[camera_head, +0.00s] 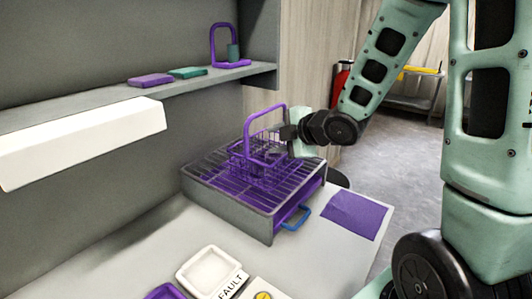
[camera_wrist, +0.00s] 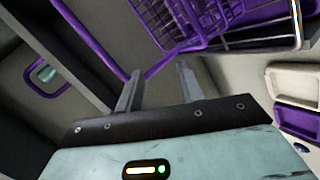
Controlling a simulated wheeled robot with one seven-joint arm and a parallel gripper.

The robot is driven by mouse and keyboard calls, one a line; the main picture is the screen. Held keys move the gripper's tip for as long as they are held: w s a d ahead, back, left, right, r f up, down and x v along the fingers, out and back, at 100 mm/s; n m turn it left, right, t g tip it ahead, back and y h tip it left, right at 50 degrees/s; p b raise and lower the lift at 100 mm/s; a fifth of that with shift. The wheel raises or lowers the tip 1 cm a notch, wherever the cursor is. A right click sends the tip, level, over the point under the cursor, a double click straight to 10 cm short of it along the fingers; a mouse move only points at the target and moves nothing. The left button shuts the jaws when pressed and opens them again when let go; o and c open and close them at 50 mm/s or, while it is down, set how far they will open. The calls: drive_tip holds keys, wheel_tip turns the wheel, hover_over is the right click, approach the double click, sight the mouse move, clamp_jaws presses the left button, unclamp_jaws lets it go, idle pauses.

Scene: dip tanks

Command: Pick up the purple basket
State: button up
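The purple basket (camera_head: 240,165) stands on the wire rack of a grey tank (camera_head: 262,222), its tall arched handle (camera_head: 265,107) upright. My gripper (camera_head: 287,132) is at the right side of the handle. In the wrist view, my gripper (camera_wrist: 158,80) has its two fingers apart, with a visible gap between them. The purple handle (camera_wrist: 162,66) shows at and just beyond the fingertips; I cannot tell whether it lies between them or touches one. The basket's wire body shows in the upper right of that view.
A shelf (camera_head: 205,80) at the back carries a purple stand (camera_head: 231,64) and flat purple and green pieces. A purple mat (camera_head: 354,215) lies right of the tank, whose front has a blue handle (camera_head: 297,218). White trays (camera_head: 208,270) sit in front.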

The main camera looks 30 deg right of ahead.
sight(270, 110)
drive_tip(key=s+d+r+n+t+p, duration=0.1)
drive_tip(key=s+d+r+n+t, duration=0.25)
drive_tip(key=d, duration=0.55)
drive_tip(key=shift+n+y, duration=0.35)
drive_tip(key=shift+y, duration=0.15)
drive_tip(key=r+p+x, duration=0.1)
drive_tip(key=p+x, duration=0.1)
drive_tip(key=x, duration=0.3)
drive_tip(key=p+x, duration=0.3)
drive_tip(key=x, duration=0.3)
drive_tip(key=r+p+x, duration=0.1)
drive_tip(key=p+x, duration=0.2)
drive_tip(key=x, duration=0.3)
drive_tip(key=shift+w+r, duration=0.25)
drive_tip(key=shift+r, duration=0.1)
drive_tip(key=shift+w+f+p, duration=0.25)
drive_tip(key=shift+w+p, duration=0.05)
drive_tip(key=shift+w, duration=0.15)
clamp_jaws()
